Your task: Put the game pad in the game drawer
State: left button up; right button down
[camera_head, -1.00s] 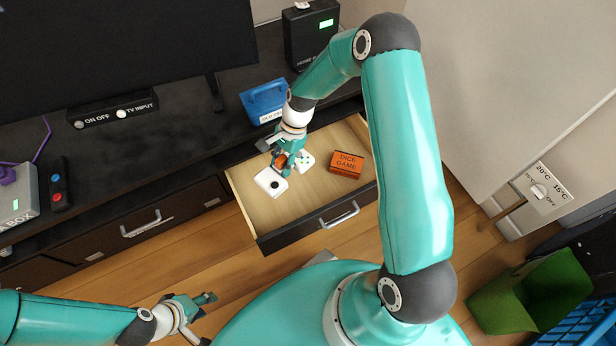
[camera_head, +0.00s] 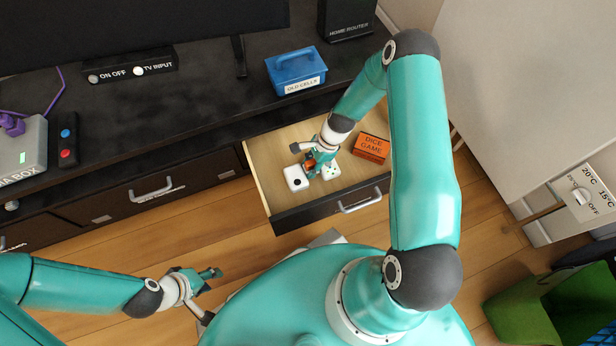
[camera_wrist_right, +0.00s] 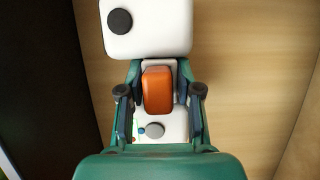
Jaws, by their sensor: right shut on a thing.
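The game pad has two white ends and an orange middle. In the head view its white end with a black stick (camera_head: 296,178) and its other white end with small buttons (camera_head: 330,170) show inside the outline of the open drawer (camera_head: 262,188). My right gripper (camera_head: 313,164) is shut on the orange middle. In the right wrist view the orange middle (camera_wrist_right: 158,90) sits between the fingers (camera_wrist_right: 160,105). I cannot tell whether the pad touches the drawer floor. My left gripper (camera_head: 208,279) hangs over the wooden floor, empty; its finger gap is unclear.
An orange dice game box (camera_head: 371,148) lies in the drawer, right of the pad. A blue old cells box (camera_head: 296,72) stands on the black cabinet top behind. A green bin (camera_head: 525,315) stands at lower right. A closed drawer (camera_head: 150,195) lies to the left.

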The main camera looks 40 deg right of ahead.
notch_tip(320, 180, down, 5)
jog(key=shift+f+b, duration=0.1)
jog(key=shift+b, duration=0.85)
jog(key=c, duration=0.8)
grip_release()
jog(key=shift+d+r+p, duration=0.2)
jog(key=shift+r+p, duration=0.15)
jog(key=shift+r, duration=0.3)
jog(key=p+v, duration=0.4)
jog(key=v, duration=0.7)
jog(key=shift+s+d, duration=0.1)
